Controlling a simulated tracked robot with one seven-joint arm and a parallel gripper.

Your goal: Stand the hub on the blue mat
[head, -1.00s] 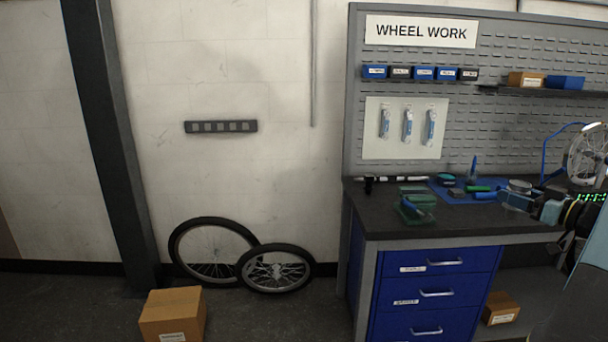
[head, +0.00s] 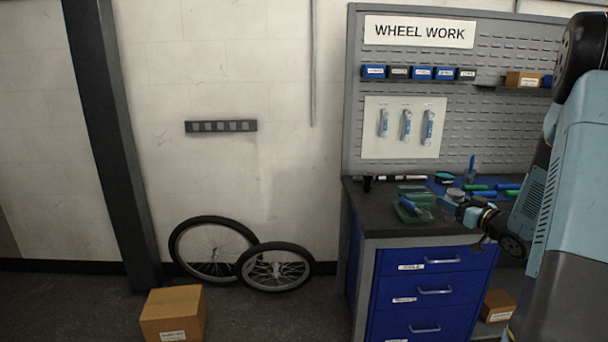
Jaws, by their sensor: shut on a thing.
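My gripper (head: 450,204) is over the right part of the bench top, at the left end of my arm. It is shut on a small silvery round part, which looks like the hub (head: 456,193); the fingers and arm hide some of it. I cannot tell its tilt, or whether it touches anything below. The blue mat (head: 434,184) lies on the bench behind my gripper, partly covered by tools and partly hidden by my arm.
Green and blue-handled tools (head: 480,188) lie on the mat. A green tray (head: 405,213) with small items is just left of my gripper. The dark bench top (head: 375,215) is clear at front left. A pegboard (head: 480,130) stands behind.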

